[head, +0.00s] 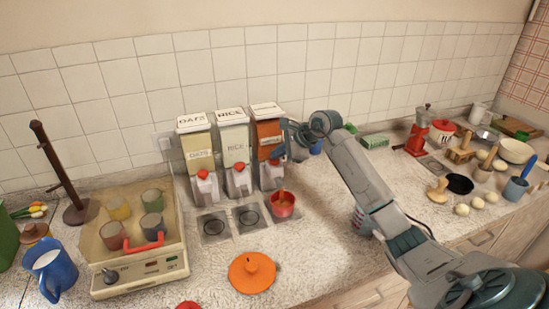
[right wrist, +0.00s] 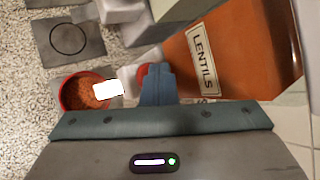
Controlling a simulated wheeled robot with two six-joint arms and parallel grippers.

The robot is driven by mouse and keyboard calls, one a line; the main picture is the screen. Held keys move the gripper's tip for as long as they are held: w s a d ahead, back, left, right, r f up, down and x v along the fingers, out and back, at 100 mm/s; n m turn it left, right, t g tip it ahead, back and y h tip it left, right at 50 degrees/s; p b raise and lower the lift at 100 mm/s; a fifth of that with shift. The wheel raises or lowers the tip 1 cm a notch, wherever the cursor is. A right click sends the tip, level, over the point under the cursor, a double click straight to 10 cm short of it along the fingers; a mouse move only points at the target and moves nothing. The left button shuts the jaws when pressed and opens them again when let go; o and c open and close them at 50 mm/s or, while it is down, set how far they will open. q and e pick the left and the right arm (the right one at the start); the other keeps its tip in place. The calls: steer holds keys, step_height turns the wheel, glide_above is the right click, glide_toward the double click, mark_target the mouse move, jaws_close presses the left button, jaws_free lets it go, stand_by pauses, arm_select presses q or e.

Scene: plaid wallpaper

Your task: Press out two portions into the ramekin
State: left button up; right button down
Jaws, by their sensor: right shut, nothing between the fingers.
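Three dispensers stand against the tiled wall: oats (head: 198,150), rice (head: 234,143) and an orange lentils dispenser (head: 266,133), whose label shows in the right wrist view (right wrist: 235,50). The red ramekin (head: 283,212) sits in front of the lentils dispenser, below its spout. In the right wrist view the ramekin (right wrist: 66,98) holds orange lentils, partly covered by a white piece. My right gripper (head: 277,154) is shut and empty, its fingertips (right wrist: 157,75) at the lentils dispenser's red button (right wrist: 143,74), which they partly hide. Whether they touch it I cannot tell. My left gripper is out of view.
Square pads with dark rings (head: 214,226) lie before the oats and rice dispensers. An orange lidded thing (head: 252,272) is on the counter in front. A cooker with cups (head: 137,265) and a blue jug (head: 50,270) stand left. Pots, eggs and a red grinder (head: 418,139) are right.

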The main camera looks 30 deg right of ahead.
mark_target(278, 160)
steer(key=shift+r+p, duration=0.35)
steer(key=shift+r, duration=0.75)
step_height(278, 160, up, 5)
steer(key=shift+p, duration=1.05)
stand_by(1.6)
step_height(278, 160, up, 4)
steer(key=m+h, duration=0.1)
steer(key=m, duration=1.8)
steer(key=shift+a+f+p, duration=0.1)
steer(key=shift+p, duration=0.3)
